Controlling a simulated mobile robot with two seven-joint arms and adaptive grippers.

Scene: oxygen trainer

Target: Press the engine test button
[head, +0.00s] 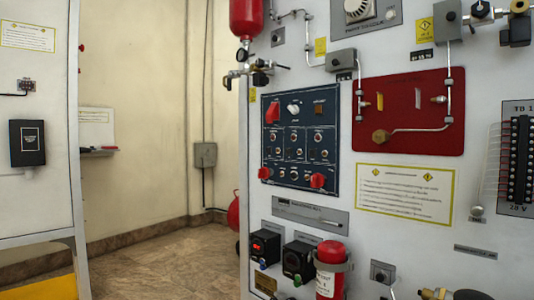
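A dark blue control panel (335,122) is on the front of the white trainer board (455,215), right of the middle of the head view. It carries rows of small switches and buttons, a white knob (294,109) at the top and red knobs near its lower corners, one at the lower right (317,180). The labels are too small to read, so I cannot tell which control is the engine test button. Neither of my grippers is in view.
A red plate with pipes (405,138) and a white instruction sign (404,193) are right of the panel. A red cylinder (330,270) and two black boxes with displays are below it. Another white board (35,190) stands at left. Tiled floor (165,262) lies open between the boards.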

